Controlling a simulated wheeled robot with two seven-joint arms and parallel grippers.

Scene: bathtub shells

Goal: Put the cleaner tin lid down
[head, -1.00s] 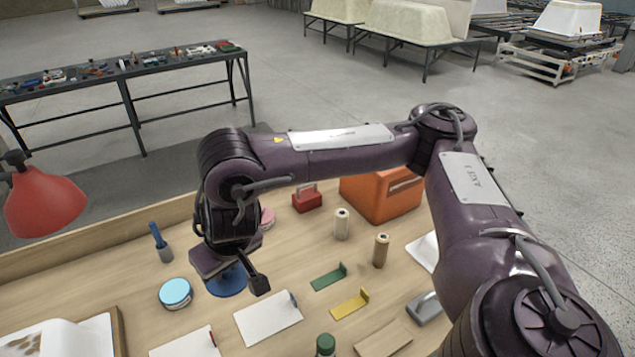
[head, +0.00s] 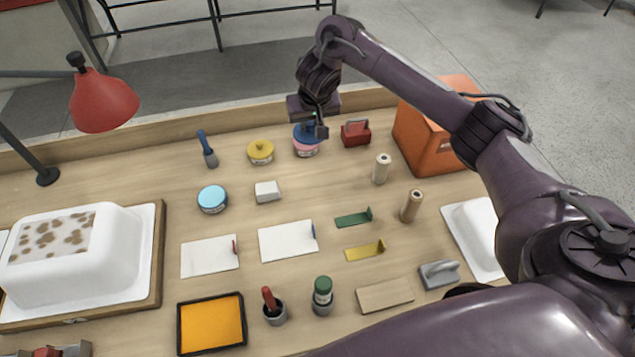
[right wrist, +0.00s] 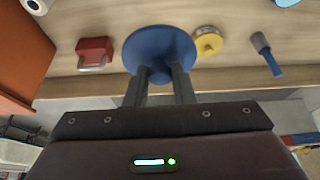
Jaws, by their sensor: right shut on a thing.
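My right gripper (head: 316,122) is shut on a blue round lid (head: 302,134) by its top side. In the head view the lid appears over a pink tin (head: 306,152) at the back of the bench; I cannot tell whether it touches the tin's rim. In the right wrist view the lid (right wrist: 158,48) is a broad blue disc between and beyond the fingertips (right wrist: 163,75), and it hides the tin below. My left gripper is not in view.
A yellow-lidded tin (head: 261,152) stands left of the pink tin, and a red block-like tool (head: 356,132) stands right. An orange box (head: 432,130) is farther right. A light-blue tin (head: 212,199) and a white block (head: 267,191) stand in front. Bare bench lies between.

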